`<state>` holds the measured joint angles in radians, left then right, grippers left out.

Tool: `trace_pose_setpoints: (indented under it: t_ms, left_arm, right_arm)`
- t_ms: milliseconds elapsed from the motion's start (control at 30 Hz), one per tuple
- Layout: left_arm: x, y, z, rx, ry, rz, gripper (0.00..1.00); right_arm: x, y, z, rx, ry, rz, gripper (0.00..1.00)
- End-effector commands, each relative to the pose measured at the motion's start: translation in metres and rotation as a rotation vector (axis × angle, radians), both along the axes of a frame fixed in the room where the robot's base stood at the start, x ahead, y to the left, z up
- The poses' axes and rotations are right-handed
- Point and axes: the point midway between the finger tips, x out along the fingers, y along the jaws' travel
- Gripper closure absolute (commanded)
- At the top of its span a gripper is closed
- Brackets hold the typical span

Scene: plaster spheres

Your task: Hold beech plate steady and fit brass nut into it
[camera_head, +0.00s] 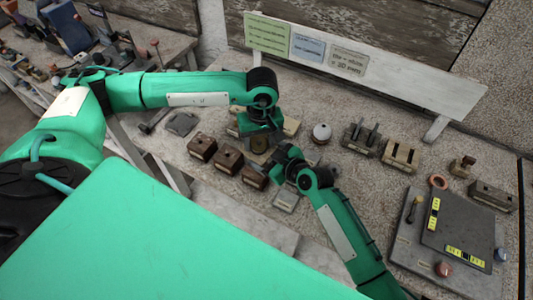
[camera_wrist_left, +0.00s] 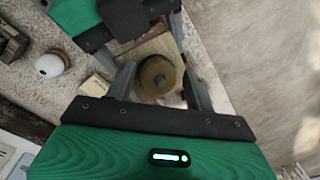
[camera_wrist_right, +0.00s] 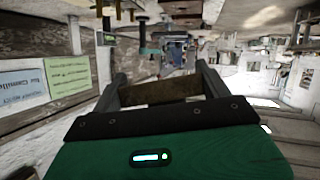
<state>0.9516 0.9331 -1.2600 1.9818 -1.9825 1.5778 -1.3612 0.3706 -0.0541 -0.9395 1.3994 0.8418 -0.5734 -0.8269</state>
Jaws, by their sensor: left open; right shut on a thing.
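The brass nut (camera_wrist_left: 157,76) is a round, dark golden piece with a hole in its middle. It sits at the pale beech plate (camera_wrist_left: 163,44); I cannot tell how far it is seated. My left gripper (camera_wrist_left: 159,88) is open, with one finger on each side of the nut. In the head view my left gripper (camera_head: 259,140) points down from above. My right gripper (camera_wrist_right: 160,92) is shut on a flat brown edge between its fingers, apparently the beech plate (camera_wrist_right: 160,93). My right gripper's wrist shows close by in the head view (camera_head: 287,160), hiding part of the work.
Dark brown blocks (camera_head: 202,147) stand in a row left of the grippers. A white-topped knob (camera_head: 321,133) and slotted blocks (camera_head: 360,138) stand to the right. A grey panel (camera_head: 455,235) lies at the far right. A signboard (camera_head: 350,60) runs along the back.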

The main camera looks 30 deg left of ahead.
Motion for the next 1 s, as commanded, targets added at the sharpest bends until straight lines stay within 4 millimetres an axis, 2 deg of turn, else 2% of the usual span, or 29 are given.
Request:
trace_pose_setpoints:
  t_ms: [100,233,833,867,1000]
  left_arm:
    - [-0.0006,0.0007,-0.0004,-0.026,-0.014,0.121,0.46]
    - [0.0000,0.0001,0.0003,-0.041,-0.025,0.187,0.46]
    - [-0.0002,0.0022,0.0005,-0.041,-0.025,0.191,0.46]
    - [-0.0002,0.0022,0.0005,-0.041,-0.025,0.191,0.50]
    - [-0.0003,0.0023,0.0004,-0.041,-0.024,0.190,0.77]
  right_arm:
    - [0.0002,0.0004,0.0015,0.002,-0.001,-0.001,0.42]
    - [0.0002,0.0004,0.0015,0.002,-0.001,-0.001,0.42]
    - [0.0002,0.0004,0.0014,0.002,-0.001,-0.001,0.42]
    - [0.0002,0.0004,0.0014,0.002,-0.001,-0.001,0.42]
    - [0.0006,0.0002,0.0014,0.002,-0.001,-0.001,0.42]
